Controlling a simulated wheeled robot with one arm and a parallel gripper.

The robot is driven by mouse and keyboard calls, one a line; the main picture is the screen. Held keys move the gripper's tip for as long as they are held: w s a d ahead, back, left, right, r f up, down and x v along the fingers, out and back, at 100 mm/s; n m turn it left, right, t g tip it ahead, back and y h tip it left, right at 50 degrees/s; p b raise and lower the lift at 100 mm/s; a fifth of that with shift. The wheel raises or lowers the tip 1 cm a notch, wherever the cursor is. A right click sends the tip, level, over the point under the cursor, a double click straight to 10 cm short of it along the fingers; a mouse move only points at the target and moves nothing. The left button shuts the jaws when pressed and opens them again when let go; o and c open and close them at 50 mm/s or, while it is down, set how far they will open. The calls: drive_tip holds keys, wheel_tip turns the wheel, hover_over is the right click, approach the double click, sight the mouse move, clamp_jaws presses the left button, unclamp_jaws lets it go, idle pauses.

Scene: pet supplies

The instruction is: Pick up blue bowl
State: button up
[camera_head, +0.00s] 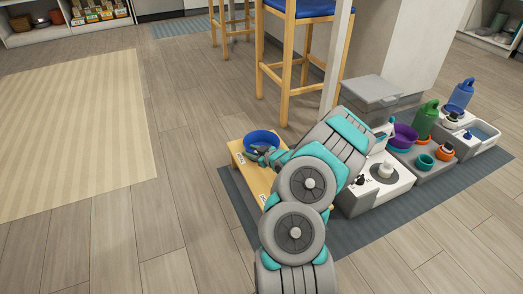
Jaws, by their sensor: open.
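The blue bowl (259,136) sits on a small low wooden stand (238,157) near the middle of the view. Its far rim and left side show; my arm hides part of its right side. My gripper (262,151) is at the near side of the bowl, with its dark fingertips over or at the rim. It is open. I cannot tell whether the fingers touch the bowl.
Right of my arm, white and grey units hold a purple bowl (404,136), a green bottle (425,119), a blue bottle (461,93) and small teal and orange items. A wooden stool (287,75) stands behind. Floor and a beige rug (75,125) lie clear at left.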

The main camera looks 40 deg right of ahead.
drive_tip(key=shift+w+f, duration=0.15)
drive_tip(key=shift+w, duration=0.1)
clamp_jaws()
idle(1.4)
